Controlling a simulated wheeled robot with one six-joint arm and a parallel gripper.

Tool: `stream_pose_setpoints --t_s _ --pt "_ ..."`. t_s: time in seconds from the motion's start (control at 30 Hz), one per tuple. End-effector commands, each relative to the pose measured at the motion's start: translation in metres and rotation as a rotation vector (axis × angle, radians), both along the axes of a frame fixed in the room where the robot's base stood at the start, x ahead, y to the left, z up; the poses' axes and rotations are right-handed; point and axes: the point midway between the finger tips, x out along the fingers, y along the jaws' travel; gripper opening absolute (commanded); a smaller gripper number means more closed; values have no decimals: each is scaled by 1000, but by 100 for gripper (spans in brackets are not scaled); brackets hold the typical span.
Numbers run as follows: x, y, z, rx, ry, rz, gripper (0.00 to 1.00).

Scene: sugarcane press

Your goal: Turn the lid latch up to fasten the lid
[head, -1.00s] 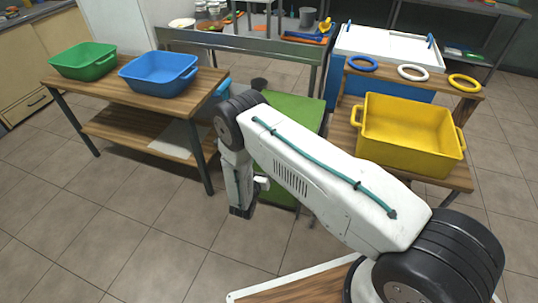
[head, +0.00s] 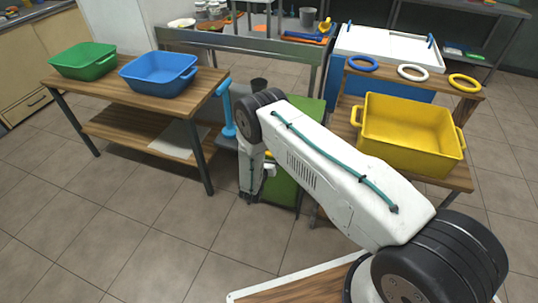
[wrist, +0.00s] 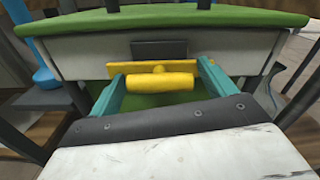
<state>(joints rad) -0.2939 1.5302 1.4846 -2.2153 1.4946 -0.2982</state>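The lid latch (wrist: 160,82) is a yellow bar lying level in front of a yellow plate (wrist: 120,67), in the wrist view. It is on the pale front of the press, below the edge of the green lid (wrist: 240,20). The lid looks down. My gripper (wrist: 162,72) is open, with one teal finger beyond each end of the bar; I cannot tell whether either touches it. In the head view the green press (head: 308,115) is partly hidden by my arm, and my fingertips are hard to make out.
A blue-handled upright part (head: 227,110) stands left of the press. A wooden table with blue (head: 160,73) and green (head: 84,61) bins is at left. A yellow bin (head: 408,135) sits on a wooden stand at right. The floor at front left is clear.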

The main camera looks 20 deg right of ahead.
Motion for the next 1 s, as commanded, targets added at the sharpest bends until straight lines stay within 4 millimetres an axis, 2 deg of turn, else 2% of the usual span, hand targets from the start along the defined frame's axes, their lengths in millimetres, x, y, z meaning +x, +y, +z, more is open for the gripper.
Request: stream_pose_setpoints --t_s 0.03,0.07,0.1,0.57,1.0 --pt "0 0 0 0 0 0 69" --pt "0 0 0 0 0 0 60" --pt "0 0 0 0 0 0 56" --pt "0 1 0 77 -56 1 56" --pt "0 1 0 380 -276 2 56"
